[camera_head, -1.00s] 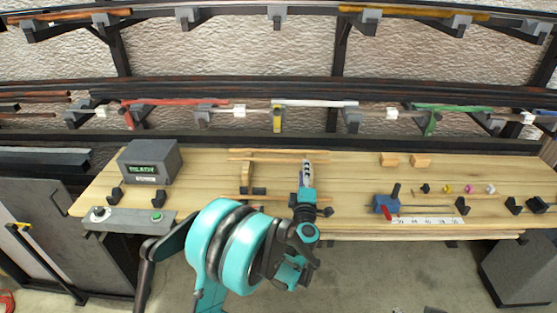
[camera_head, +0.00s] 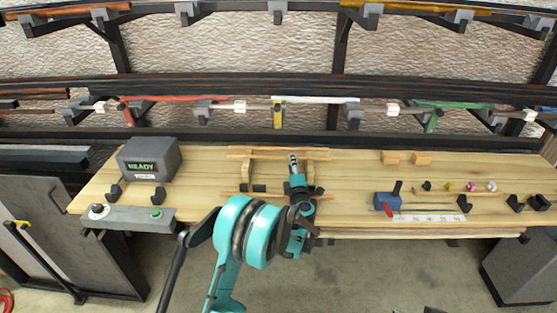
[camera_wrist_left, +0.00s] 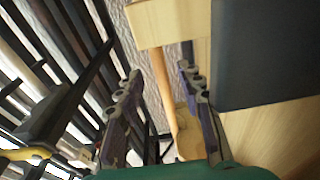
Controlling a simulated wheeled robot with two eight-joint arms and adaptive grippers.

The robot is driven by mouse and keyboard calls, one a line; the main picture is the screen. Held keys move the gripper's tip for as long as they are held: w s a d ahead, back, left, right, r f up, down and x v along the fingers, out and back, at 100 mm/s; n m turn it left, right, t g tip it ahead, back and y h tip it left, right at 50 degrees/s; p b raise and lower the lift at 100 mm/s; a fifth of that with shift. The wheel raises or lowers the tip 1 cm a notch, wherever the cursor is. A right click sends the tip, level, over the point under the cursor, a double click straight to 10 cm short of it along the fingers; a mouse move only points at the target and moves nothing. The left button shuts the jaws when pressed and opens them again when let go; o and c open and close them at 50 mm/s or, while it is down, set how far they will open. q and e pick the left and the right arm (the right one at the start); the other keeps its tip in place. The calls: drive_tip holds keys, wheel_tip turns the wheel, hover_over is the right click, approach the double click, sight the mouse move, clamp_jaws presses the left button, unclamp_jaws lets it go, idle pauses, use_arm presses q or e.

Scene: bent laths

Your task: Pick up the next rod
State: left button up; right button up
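Thin wooden rods lie on wooden supports on the bench; the back ones (camera_head: 258,151) are near the bench's rear edge. A front rod (camera_head: 236,194) runs partly behind my left arm. My left gripper (camera_head: 293,158) is over the bench, its tip by the right part of the back rods. In the left wrist view, my left gripper (camera_wrist_left: 159,75) has its two fingers apart. A round wooden rod (camera_wrist_left: 161,80) shows between them, with no clear contact on either finger. A pale wooden block (camera_wrist_left: 168,22) is beyond the fingertips. My right gripper does not show.
A grey box with a green READY display (camera_head: 147,160) stands at the bench's left. A blue clamp-like tool (camera_head: 387,200) and a white scale strip (camera_head: 428,218) lie to the right. Racks with coloured bars (camera_head: 315,100) run along the wall behind. The bench between is mostly clear.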

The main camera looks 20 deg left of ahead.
use_arm(q)
drive_tip(key=shift+x, duration=1)
clamp_jaws()
